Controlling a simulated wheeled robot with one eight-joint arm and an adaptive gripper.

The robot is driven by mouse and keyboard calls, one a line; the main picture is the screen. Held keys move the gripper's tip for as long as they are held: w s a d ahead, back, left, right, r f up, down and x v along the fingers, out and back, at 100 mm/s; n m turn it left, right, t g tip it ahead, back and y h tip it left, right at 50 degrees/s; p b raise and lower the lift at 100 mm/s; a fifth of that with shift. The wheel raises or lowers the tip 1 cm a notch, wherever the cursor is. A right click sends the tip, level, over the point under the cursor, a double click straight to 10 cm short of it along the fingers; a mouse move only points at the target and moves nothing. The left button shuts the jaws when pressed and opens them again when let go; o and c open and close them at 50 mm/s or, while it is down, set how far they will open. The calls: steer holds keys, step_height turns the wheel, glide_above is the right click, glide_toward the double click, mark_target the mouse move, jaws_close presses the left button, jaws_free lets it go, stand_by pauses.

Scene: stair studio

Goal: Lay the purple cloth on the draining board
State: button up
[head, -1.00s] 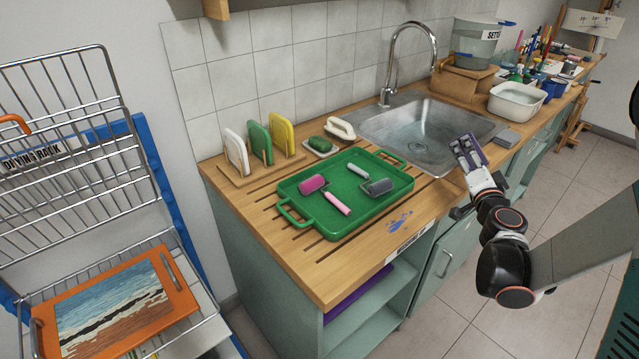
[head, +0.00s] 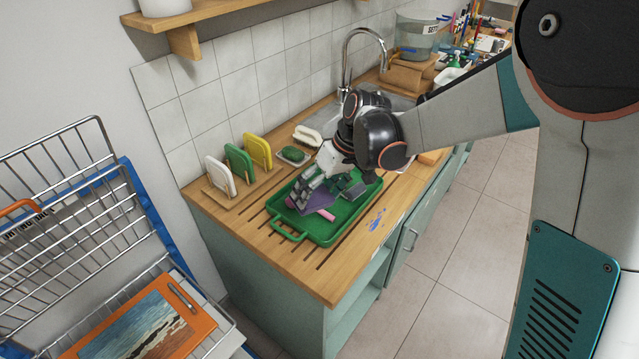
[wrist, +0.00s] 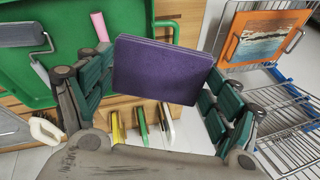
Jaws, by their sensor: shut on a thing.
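The purple cloth (head: 319,199) is a flat folded pad held in my gripper (head: 309,196). In the wrist view the cloth (wrist: 160,72) spans between the two fingers and hides what lies behind it. The draining board (head: 285,250) is the grooved wooden counter top left of the sink. A green tray (head: 283,229) with handles lies on it and covers most of the grooves. The cloth is over the tray; whether it touches anything there I cannot tell.
White, green and yellow boards (head: 239,160) stand in a wooden rack behind the tray. A green soap (head: 292,154) and a white brush (head: 307,136) sit near the wall. A wire drying rack (head: 60,190) holds an orange-framed painting (head: 150,325) at left. Bare grooved wood shows along the front.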

mark_target(339, 267)
steer(key=s+d+r+n+h+p, duration=0.35)
steer(key=s+d+r+p, duration=0.2)
steer(key=s, duration=0.45)
steer(key=shift+m+h, duration=0.25)
steer(key=shift+h, duration=0.3)
step_height(339, 267, down, 20)
steer(key=b, duration=1.4)
steer(key=shift+w+r+b, duration=0.15)
steer(key=shift+b, duration=0.25)
steer(key=shift+r, duration=0.1)
steer(key=o, duration=0.9)
steer(key=shift+o, duration=0.2)
steer(key=shift+r, duration=0.1)
step_height(339, 267, up, 12)
steer(key=p, duration=0.8)
steer(key=shift+p, duration=0.35)
